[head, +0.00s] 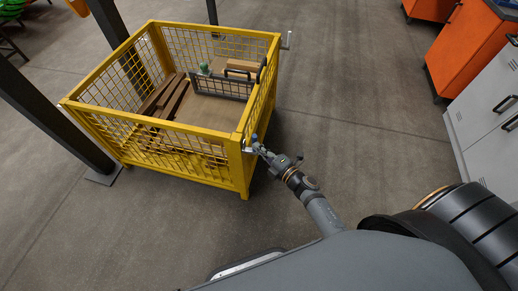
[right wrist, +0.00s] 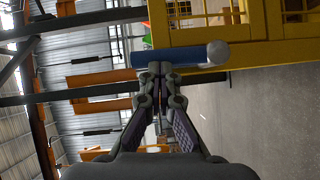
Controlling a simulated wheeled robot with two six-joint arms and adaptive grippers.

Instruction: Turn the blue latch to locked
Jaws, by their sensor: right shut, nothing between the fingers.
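The blue latch (head: 254,137) is a small piece at the near right corner post of the yellow mesh cage (head: 247,172). In the right wrist view, the latch (right wrist: 185,55) is a blue bar with a pale round end, lying roughly level across the yellow frame. My right gripper (head: 260,150) is at that corner. In the right wrist view, its fingertips (right wrist: 160,68) are together, right at the bar, with nothing between them. I cannot tell whether they touch it. My left gripper is not in view.
The cage holds brown bars (head: 168,98), a cardboard box (head: 241,65) and a dark grey rack (head: 222,88). A dark post (head: 50,120) stands left. Grey cabinets (head: 480,125) stand right. Floor between is clear.

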